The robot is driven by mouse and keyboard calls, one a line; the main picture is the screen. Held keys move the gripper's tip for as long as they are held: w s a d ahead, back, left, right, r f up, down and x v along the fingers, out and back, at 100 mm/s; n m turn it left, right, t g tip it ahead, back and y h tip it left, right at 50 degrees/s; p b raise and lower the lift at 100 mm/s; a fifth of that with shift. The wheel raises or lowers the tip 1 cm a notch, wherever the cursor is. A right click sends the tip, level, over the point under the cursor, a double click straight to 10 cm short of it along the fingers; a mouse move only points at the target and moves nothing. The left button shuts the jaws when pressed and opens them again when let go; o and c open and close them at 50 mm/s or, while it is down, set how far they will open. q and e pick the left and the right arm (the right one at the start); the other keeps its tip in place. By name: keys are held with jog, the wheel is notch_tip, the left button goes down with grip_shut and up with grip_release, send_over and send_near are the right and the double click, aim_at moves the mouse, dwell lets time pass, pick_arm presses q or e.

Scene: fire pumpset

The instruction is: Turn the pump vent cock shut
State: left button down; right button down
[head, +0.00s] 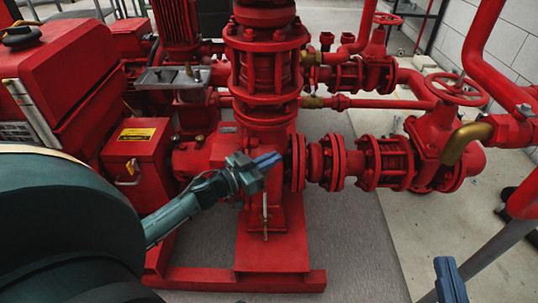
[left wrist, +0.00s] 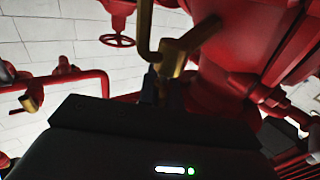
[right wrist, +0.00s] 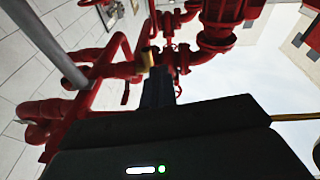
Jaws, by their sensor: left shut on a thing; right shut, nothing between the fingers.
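The brass vent cock (left wrist: 172,62) shows in the left wrist view on the red pump casing (left wrist: 218,92), with a darker lever (left wrist: 205,30) slanting up to the right and a bent brass pipe (left wrist: 145,25) beside it. My left gripper (left wrist: 162,86) is at the cock's lower end, its fingers shut on it; the exact contact is dark. In the head view my left gripper (head: 268,160) is in front of the pump and hides the cock. My right gripper (head: 450,280) is low at the right, away from the pump, shut and empty; it also shows in the right wrist view (right wrist: 158,88).
Red flanged pipes and valves stand right of the pump, with a handwheel (head: 460,88) and a brass elbow (head: 465,142). A thin upright tube (head: 265,212) stands below my left gripper. A red engine housing (head: 60,75) is at the left. Grey floor (head: 350,240) is clear in front.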

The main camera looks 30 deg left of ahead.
pick_arm(q)
jog(key=m+g+h, duration=0.3)
jog(key=h, duration=0.1)
jog(key=shift+m+h, duration=0.3)
jog(key=shift+h, duration=0.1)
jog(key=shift+s+d+m+g+h+b, duration=0.2)
jog(key=shift+m+g+h+b, duration=0.35)
jog(key=shift+m+g+h, duration=0.4)
jog(key=shift+s+d+m+g+h+b, duration=0.15)
jog(key=shift+m+g+h+b, duration=0.35)
jog(key=shift+m+g+h, duration=0.4)
jog(key=shift+d+g, duration=0.1)
jog(key=shift+g, duration=0.25)
jog(key=c, duration=1.6)
grip_release()
jog(key=p+v, duration=0.2)
jog(key=v, duration=1.1)
